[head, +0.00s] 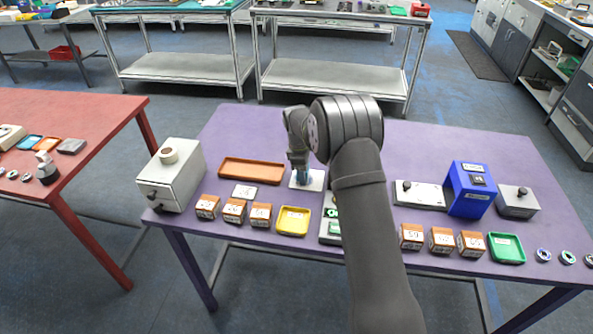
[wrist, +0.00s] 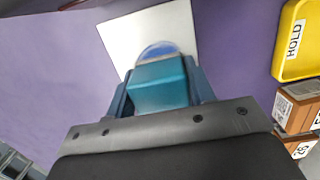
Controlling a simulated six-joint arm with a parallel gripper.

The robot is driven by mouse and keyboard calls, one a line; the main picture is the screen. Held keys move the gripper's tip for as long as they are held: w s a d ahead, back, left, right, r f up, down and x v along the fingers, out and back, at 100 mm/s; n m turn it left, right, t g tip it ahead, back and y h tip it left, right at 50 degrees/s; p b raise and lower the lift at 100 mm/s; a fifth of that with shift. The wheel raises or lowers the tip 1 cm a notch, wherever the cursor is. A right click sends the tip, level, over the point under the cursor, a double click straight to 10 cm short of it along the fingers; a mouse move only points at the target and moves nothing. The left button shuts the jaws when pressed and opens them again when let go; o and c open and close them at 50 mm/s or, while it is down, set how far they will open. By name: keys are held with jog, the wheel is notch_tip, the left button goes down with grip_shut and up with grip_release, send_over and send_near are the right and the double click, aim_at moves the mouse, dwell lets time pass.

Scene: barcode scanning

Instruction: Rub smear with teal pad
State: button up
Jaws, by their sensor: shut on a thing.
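My gripper (wrist: 158,92) is shut on the teal pad (wrist: 158,86), with a finger on each side of it in the wrist view. In the head view my gripper (head: 302,176) points down over a white plate (head: 316,181) on the purple table. The plate (wrist: 180,30) fills the upper middle of the wrist view. A blue smear (wrist: 157,49) shows on the plate just beyond the pad's edge. The pad partly covers it. I cannot tell whether the pad touches the plate. My arm hides part of the plate's surroundings in the head view.
An orange tray (head: 251,171) lies left of the plate, and a yellow HOLD tray (head: 293,221) stands in front. Small labelled boxes (head: 233,210) line the front edge. A grey box (head: 171,176) stands at the left end, and a blue device (head: 468,189) at the right.

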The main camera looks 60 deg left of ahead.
aim_at(293, 177)
jog(key=shift+w+d, duration=1.15)
jog(key=shift+s+a, duration=2.55)
jog(key=shift+s, duration=0.05)
jog(key=shift+w+a, duration=0.15)
jog(key=shift+a, duration=0.15)
jog(key=shift+w+d, duration=2.7)
jog(key=shift+s+a, duration=2.7)
notch_tip(293, 177, up, 8)
jog(key=shift+r, duration=0.15)
